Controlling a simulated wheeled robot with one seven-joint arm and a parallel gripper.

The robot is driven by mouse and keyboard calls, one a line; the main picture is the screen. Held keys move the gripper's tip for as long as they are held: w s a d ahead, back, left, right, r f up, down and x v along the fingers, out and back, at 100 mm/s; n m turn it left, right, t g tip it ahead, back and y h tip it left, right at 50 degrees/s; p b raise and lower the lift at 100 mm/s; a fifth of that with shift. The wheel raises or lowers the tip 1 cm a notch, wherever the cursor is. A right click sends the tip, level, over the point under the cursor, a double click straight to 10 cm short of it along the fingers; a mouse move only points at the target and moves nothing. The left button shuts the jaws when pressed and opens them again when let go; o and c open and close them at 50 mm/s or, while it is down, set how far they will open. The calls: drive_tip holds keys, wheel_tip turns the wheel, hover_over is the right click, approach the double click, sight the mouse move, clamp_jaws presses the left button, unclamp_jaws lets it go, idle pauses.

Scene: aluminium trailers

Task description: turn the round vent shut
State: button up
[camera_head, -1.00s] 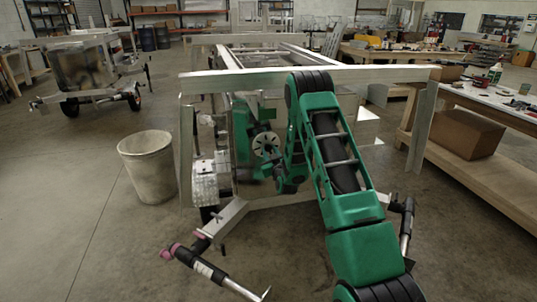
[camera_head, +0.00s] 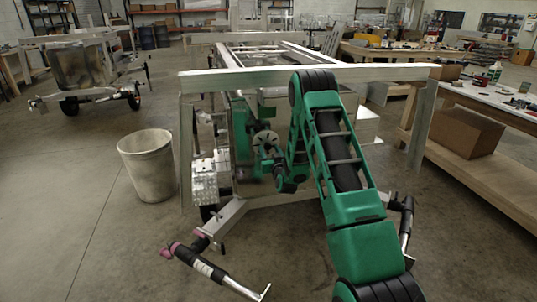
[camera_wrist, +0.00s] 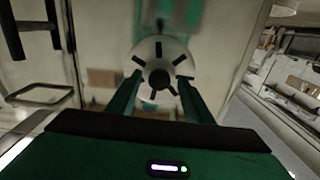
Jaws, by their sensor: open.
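The round vent (camera_wrist: 173,52) is a pale disc with dark radial slots and a dark centre hub, on a flat panel in the wrist view.
The aluminium trailer frame (camera_head: 300,75) stands around my arm, with a top beam and upright posts. A grey bin (camera_head: 147,165) stands to the left. A workbench with a cardboard box (camera_head: 463,132) is at the right. Floor at the left front is clear.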

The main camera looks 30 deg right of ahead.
drive_tip(key=v, duration=1)
drive_tip(key=shift+s+a, duration=0.15)
drive_tip(key=shift+s, duration=0.1)
idle(0.3)
drive_tip(key=s+a+r+g+y, duration=0.1)
drive_tip(key=s+r+g, duration=0.3)
drive_tip(key=s, duration=0.7)
drive_tip(key=s+a+r+m+g+y, duration=0.1)
drive_tip(key=s+r+g, duration=0.3)
drive_tip(key=s, duration=0.7)
drive_tip(key=s+a+r+g+y, duration=0.1)
drive_tip(key=s+r+g, duration=0.4)
drive_tip(key=s, duration=0.6)
drive_tip(key=shift+s+a+m+g+y, duration=0.35)
drive_tip(key=shift+a+g, duration=0.25)
drive_tip(key=shift+a, duration=0.2)
drive_tip(key=s+a+r+g, duration=0.1)
drive_tip(key=s, duration=0.4)
drive_tip(key=s+a+m+g+y, duration=0.1)
drive_tip(key=s+a, duration=0.1)
drive_tip(key=s, duration=0.2)
drive_tip(key=s+a+r+g, duration=0.1)
drive_tip(key=s, duration=0.4)
drive_tip(key=shift+s+a+r+y, duration=0.25)
drive_tip(key=shift+s+a+r, duration=0.05)
drive_tip(key=shift+a, duration=0.05)
drive_tip(key=c, duration=0.4)
drive_tip(key=shift+a, duration=0.15)
